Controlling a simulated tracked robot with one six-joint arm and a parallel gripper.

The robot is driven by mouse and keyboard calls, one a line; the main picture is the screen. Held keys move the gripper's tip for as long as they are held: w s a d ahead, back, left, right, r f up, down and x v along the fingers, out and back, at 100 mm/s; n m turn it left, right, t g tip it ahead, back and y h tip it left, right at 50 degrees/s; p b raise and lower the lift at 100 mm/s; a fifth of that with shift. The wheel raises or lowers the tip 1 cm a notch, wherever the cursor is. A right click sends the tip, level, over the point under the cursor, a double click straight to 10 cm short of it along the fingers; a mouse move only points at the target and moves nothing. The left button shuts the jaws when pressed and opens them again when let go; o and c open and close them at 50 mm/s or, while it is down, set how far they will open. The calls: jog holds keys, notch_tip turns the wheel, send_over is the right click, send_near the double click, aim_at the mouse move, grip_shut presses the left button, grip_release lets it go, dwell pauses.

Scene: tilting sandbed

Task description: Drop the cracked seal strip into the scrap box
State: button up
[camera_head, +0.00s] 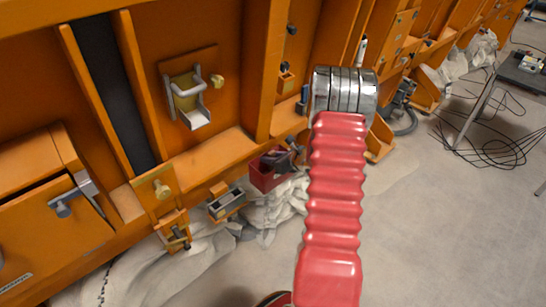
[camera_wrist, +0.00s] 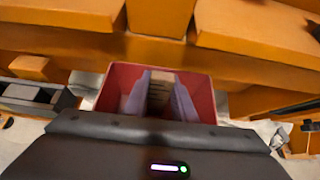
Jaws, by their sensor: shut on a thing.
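The red open-topped box (camera_wrist: 108,88), which I take for the scrap box, fills the middle of the wrist view. It also shows in the head view (camera_head: 262,181), against the orange structure left of my arm. My gripper (camera_wrist: 161,76) reaches over the box opening, with its two grey-violet fingers apart on either side of a brownish piece (camera_wrist: 159,94). I take this piece for the cracked seal strip held between them; no crack can be made out. In the head view dark finger shapes show at the box, partly hidden by my arm.
A grey metal holder (camera_head: 226,205) sits left of the box. Orange beams and ledges (camera_head: 215,152) rise behind it. White sacks (camera_head: 272,212) lie beneath. Black cables (camera_head: 500,145) lie on the floor at right. The pale floor (camera_head: 420,230) is open at the lower right.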

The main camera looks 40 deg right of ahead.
jog(key=shift+f, duration=0.5)
jog(key=o, duration=1.1)
jog(key=shift+s+r, duration=0.1)
jog(key=shift+r, duration=0.65)
jog(key=v, duration=1.1)
jog(key=shift+s+r, duration=0.1)
jog(key=shift+s, duration=0.25)
